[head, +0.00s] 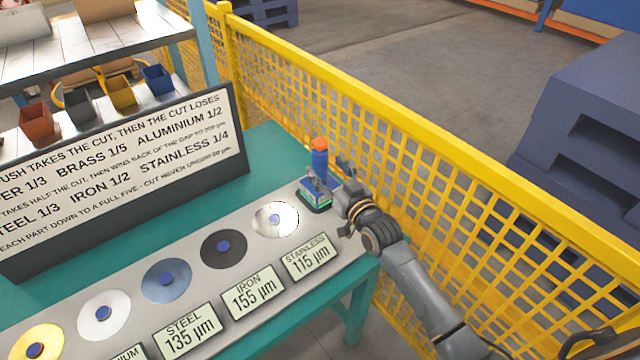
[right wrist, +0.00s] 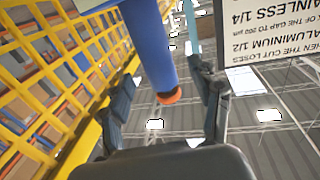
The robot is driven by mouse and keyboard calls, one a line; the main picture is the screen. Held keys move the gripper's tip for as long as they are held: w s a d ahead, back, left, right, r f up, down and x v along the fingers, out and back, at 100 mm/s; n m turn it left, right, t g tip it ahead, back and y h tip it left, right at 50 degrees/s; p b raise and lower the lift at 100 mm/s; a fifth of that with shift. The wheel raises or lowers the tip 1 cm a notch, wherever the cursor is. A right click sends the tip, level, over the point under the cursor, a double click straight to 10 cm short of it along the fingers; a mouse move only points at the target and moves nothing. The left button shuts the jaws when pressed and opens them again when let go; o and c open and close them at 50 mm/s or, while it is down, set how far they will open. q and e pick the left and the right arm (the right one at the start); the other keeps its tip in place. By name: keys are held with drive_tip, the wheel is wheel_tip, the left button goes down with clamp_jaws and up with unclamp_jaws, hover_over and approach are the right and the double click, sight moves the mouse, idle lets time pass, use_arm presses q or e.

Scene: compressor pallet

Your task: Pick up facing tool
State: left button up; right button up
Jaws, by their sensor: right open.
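The facing tool (head: 320,162) is a blue upright handle with an orange cap, on a small boxy base with a green-lit front at the right end of the grey strip. In the right wrist view its blue handle (right wrist: 148,45) shows between my fingers, orange end toward the palm. My right gripper (head: 342,196) is open beside the tool, on its right in the head view. A gap shows between the handle and each finger in the wrist view. My left gripper is not in view.
The grey strip holds several discs, the nearest a shiny one (head: 275,219), with labels such as the stainless plate (head: 308,257). A black-framed sign (head: 130,170) stands behind. A yellow mesh fence (head: 420,150) runs close behind the tool and my right arm.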

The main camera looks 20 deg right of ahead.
sight(324, 163)
drive_tip(key=w, duration=0.4)
drive_tip(key=shift+w+a+f, duration=0.15)
drive_tip(key=shift+w+a, duration=0.05)
drive_tip(key=shift+a, duration=0.15)
drive_tip(key=shift+s, duration=0.1)
clamp_jaws()
drive_tip(key=shift+r, duration=0.35)
